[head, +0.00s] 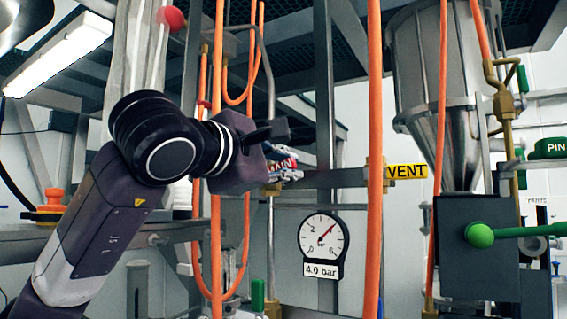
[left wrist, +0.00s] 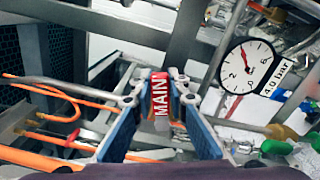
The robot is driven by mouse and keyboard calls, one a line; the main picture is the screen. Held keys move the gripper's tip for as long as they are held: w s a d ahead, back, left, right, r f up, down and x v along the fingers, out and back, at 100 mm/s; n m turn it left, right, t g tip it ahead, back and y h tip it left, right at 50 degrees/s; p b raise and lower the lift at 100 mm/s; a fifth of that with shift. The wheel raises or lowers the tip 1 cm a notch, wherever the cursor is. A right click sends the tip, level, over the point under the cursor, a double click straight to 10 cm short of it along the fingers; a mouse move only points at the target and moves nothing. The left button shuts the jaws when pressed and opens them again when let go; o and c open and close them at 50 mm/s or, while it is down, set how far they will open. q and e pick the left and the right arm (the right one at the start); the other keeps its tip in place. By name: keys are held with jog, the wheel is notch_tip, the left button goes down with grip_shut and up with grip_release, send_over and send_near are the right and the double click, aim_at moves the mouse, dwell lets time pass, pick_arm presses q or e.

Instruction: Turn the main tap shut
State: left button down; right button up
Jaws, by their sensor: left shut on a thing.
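The main tap's red handle with white letters "MAIN" (left wrist: 160,95) shows in the left wrist view, between the fingers of my left gripper (left wrist: 160,88). The gripper is shut on it. In the head view my left gripper (head: 284,164) reaches in from the left at the middle, and a bit of the red and white handle (head: 281,166) shows between its fingers. The tap's body is mostly hidden behind the gripper. My right gripper is in neither view.
A round gauge (head: 323,238) labelled 4.0 bar hangs below right of the gripper. Orange hoses (head: 374,90) run vertically on both sides. A yellow VENT tag (head: 407,171), a steel hopper (head: 440,100) and a green-knobbed lever (head: 481,236) stand to the right.

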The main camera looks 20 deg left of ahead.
pick_arm(q)
jog(key=shift+d+f+m+b, duration=0.1)
jog(key=shift+f+m+b, duration=0.1)
jog(key=shift+f+m, duration=0.55)
jog(key=shift+d+f+m+b, duration=0.15)
jog(key=shift+f+m, duration=0.2)
jog(key=shift+m, duration=0.8)
jog(key=c, duration=1.8)
grip_release()
jog(key=shift+c, duration=0.2)
jog(key=s, duration=0.7)
jog(key=shift+s+a, duration=0.3)
jog(key=shift+f, duration=0.1)
